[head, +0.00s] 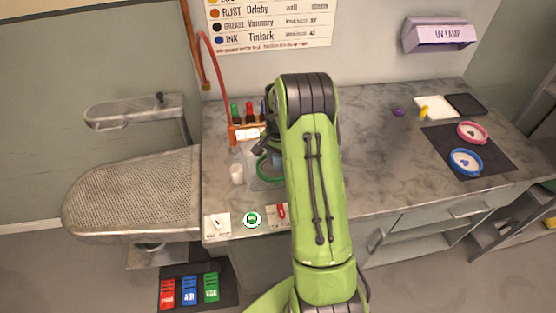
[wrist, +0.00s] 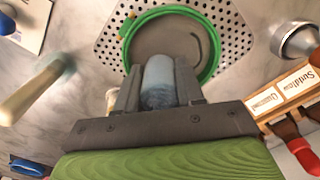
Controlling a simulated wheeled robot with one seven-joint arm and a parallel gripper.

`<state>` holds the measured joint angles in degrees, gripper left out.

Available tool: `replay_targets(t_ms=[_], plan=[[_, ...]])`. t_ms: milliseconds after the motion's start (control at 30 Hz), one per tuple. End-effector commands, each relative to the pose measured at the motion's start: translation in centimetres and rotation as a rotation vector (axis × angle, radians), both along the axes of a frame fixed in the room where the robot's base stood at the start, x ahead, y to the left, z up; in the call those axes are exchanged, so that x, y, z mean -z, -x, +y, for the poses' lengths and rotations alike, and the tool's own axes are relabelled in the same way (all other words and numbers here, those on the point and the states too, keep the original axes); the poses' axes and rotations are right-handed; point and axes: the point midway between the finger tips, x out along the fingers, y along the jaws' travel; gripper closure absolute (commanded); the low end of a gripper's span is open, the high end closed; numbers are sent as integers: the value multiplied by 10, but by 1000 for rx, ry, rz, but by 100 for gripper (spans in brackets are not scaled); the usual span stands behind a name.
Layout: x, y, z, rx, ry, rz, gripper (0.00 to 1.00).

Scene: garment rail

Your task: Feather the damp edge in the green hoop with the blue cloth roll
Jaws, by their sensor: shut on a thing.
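My gripper (wrist: 158,88) is shut on the blue cloth roll (wrist: 159,82), which stands between its fingers in the wrist view. The green hoop (wrist: 214,38) lies just beyond the roll, on a perforated plate, holding grey fabric (wrist: 165,38). A dark curved mark (wrist: 197,47) shows on the fabric, right of the roll. I cannot tell whether the roll touches the fabric. In the head view the green hoop (head: 263,172) shows only partly, left of my arm, which hides most of my gripper.
A wooden rack (wrist: 288,92) with dropper bottles stands close on the right in the wrist view. Pink (head: 472,132) and blue (head: 466,162) hoops lie on a dark mat at the right. The counter's middle right is clear.

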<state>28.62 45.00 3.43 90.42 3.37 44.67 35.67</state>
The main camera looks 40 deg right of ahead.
Motion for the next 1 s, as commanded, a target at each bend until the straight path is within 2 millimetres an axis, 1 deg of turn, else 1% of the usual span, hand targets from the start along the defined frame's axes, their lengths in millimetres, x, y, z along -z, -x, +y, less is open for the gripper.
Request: replay_targets(t_ms=[33,100,500,1000], plan=[[-11,0,0,0,1,-2,95],[-20,0,0,0,1,-2,95],[-64,0,0,-1,0,-1,95],[-62,0,0,-1,0,-1,95]])
